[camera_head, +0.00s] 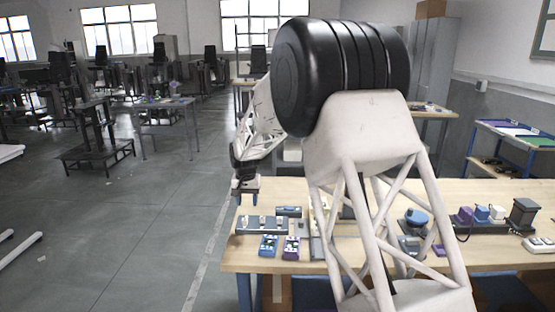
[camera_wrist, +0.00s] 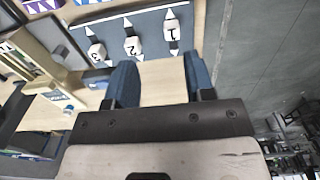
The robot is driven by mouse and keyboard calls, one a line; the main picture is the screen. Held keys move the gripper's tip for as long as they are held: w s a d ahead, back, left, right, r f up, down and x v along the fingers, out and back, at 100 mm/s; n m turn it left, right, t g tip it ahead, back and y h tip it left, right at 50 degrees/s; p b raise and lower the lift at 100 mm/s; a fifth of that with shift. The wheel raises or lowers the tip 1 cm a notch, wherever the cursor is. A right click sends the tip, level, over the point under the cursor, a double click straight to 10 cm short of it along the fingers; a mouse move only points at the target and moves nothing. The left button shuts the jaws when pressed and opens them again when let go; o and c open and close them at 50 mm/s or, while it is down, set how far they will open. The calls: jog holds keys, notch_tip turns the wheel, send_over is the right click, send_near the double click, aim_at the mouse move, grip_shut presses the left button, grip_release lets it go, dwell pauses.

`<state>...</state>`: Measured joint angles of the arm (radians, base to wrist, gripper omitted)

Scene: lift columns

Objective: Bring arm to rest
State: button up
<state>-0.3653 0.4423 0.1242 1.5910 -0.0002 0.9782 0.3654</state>
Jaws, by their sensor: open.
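My gripper (camera_wrist: 160,85) is open in the wrist view, with its two blue fingers apart and nothing between them.
A grey panel (camera_wrist: 185,22) with numbered white knobs lies just past the fingertips. Blue (camera_head: 269,246) and purple (camera_head: 291,248) devices lie at the table's front left. Several devices, including a blue round knob (camera_head: 416,217), stand to the right. Open floor (camera_head: 120,240) lies left.

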jog(key=s+d+r+t, duration=0.1)
jog(key=s+d+r, duration=0.7)
jog(key=s+d, duration=0.4)
jog(key=s+d+r, duration=0.9)
jog(key=s+d, duration=0.1)
jog(key=s, duration=0.4)
jog(key=s+d+f, duration=0.1)
jog(key=s+d, duration=0.2)
jog(key=s, duration=0.7)
jog(key=s+d+f+t, duration=0.1)
jog(key=s+d, duration=0.3)
jog(key=s, duration=0.6)
jog(key=s+d+f, duration=0.1)
jog(key=s+d, duration=0.3)
jog(key=s, duration=0.6)
jog(key=shift+f+t, duration=0.3)
jog(key=shift+f, duration=0.05)
dwell(2.1)
